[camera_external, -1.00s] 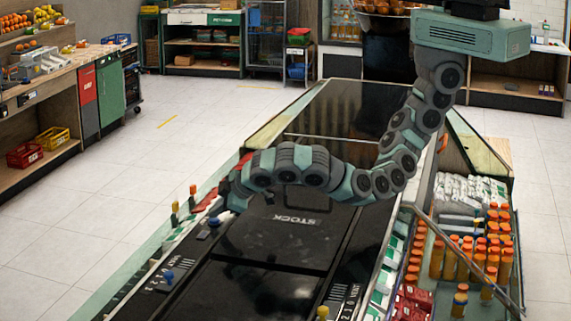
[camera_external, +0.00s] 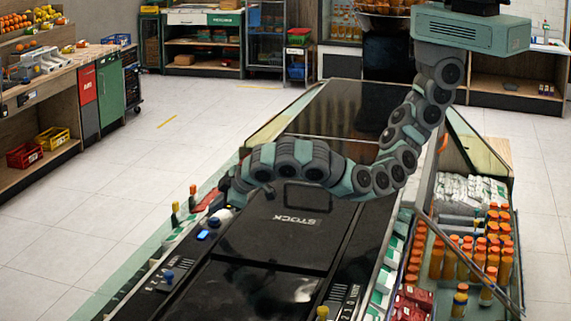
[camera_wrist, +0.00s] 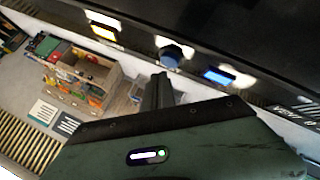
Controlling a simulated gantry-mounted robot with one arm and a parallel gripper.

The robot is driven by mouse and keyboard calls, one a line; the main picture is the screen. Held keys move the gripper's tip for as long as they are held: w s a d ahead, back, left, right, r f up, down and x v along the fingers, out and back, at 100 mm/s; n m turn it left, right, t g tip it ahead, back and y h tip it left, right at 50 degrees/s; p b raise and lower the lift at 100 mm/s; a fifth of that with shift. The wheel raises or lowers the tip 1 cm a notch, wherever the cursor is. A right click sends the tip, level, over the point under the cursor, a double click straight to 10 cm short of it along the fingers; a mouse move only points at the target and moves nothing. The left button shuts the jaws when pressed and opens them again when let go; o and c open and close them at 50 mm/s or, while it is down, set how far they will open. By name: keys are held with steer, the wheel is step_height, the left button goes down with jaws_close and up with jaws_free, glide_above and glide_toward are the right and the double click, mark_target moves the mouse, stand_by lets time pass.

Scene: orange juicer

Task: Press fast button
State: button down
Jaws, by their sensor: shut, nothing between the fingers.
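No label reading "fast" is legible. On the counter's control strip, a blue-lit button (camera_external: 203,235) glows beside a blue knob (camera_external: 213,221). In the wrist view the blue-lit button (camera_wrist: 218,77) is right of the blue knob (camera_wrist: 172,54), and an orange-lit button (camera_wrist: 103,33) is to the left. My gripper (camera_wrist: 160,82) is shut and empty, its narrow tip just below the blue knob in that view; I cannot tell whether they touch. In the external view my gripper (camera_external: 226,203) is low over the strip's left edge, its fingers hard to make out.
Another blue knob (camera_external: 169,276) is nearer the camera. Juice bottles (camera_external: 480,255) fill the right side. Open floor lies left.

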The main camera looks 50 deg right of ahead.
mark_target(218, 220)
steer(key=shift+r+p, duration=1.65)
steer(key=shift+r, duration=0.9)
